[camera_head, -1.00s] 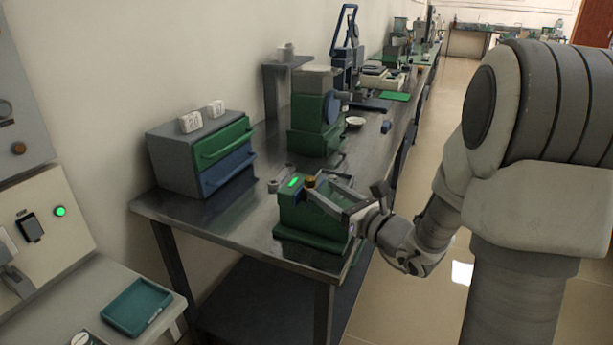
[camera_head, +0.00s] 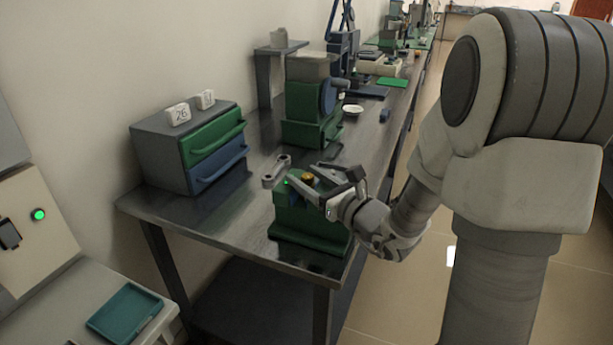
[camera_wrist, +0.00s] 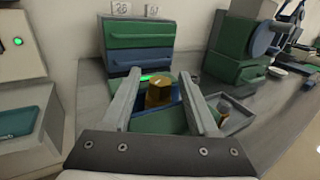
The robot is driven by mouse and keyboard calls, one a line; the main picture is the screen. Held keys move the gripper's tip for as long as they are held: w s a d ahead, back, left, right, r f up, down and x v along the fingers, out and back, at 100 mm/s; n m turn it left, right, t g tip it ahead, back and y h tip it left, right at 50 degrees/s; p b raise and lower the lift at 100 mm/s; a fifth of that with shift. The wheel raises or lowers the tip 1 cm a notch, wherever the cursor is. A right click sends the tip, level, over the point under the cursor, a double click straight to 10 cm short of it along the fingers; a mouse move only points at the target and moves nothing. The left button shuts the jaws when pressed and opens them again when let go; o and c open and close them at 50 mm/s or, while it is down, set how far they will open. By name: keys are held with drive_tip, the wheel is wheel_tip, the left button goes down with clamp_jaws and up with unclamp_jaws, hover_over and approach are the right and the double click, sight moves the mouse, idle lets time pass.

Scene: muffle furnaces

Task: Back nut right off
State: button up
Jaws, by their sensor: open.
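The brass hex nut (camera_wrist: 158,92) sits on the blue-and-green fixture (camera_head: 290,240) near the front corner of the metal bench. In the head view the nut (camera_head: 308,178) is partly hidden by my fingers. My gripper (camera_wrist: 160,77) is open, with one finger on each side of the nut and a visible gap on both sides. In the head view my gripper (camera_head: 305,175) reaches in over the fixture from the right. A small green light shows just beyond the nut in the wrist view. I cannot tell how far the nut is threaded on.
A cabinet with green and blue drawers (camera_head: 190,145) stands at the left. A green machine (camera_head: 305,105) stands farther back. A small grey tray (camera_wrist: 240,122) is right of my fingers. A teal tray (camera_head: 125,312) lies lower left.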

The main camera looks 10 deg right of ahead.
clamp_jaws()
